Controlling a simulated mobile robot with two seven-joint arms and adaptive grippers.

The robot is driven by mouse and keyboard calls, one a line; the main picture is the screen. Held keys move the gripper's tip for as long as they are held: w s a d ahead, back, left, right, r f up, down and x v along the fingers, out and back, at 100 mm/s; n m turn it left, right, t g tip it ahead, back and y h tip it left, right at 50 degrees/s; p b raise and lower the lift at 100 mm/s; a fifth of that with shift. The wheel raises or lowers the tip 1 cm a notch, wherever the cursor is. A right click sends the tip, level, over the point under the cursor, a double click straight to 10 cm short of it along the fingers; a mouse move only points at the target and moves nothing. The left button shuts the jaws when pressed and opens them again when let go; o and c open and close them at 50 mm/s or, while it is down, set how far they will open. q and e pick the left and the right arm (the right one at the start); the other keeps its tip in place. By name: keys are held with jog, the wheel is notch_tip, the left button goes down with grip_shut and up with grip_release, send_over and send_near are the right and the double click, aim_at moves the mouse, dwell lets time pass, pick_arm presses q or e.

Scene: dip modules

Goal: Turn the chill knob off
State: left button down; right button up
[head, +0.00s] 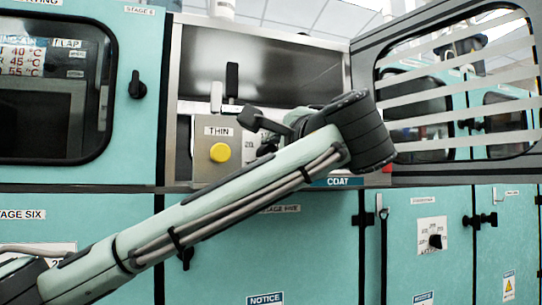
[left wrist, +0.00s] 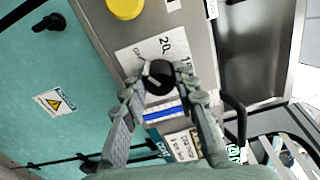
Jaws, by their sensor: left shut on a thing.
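A black round knob (left wrist: 158,77) shows in the left wrist view, on a white label plate (left wrist: 135,57) marked 20 and other partly covered text. The plate is on a grey metal box. My left gripper (left wrist: 160,84) has one finger on each side of the knob and is shut on it. In the head view my left arm reaches up from the lower left, and its dark wrist (head: 366,132) hides most of the knob area. Part of the plate marked 20 (head: 248,145) shows there. My right gripper is in neither view.
A yellow button (head: 220,152) under a THIN label sits left of the knob on the same box. A black-handled lever (head: 232,80) stands above. A window door with bars (head: 460,90) stands open at right. Another dial (head: 435,241) is on the lower right panel.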

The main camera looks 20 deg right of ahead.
pick_arm(q)
jog(key=c, duration=1.2)
grip_release()
jog(key=shift+s+d, duration=0.1)
jog(key=shift+s, duration=3.7)
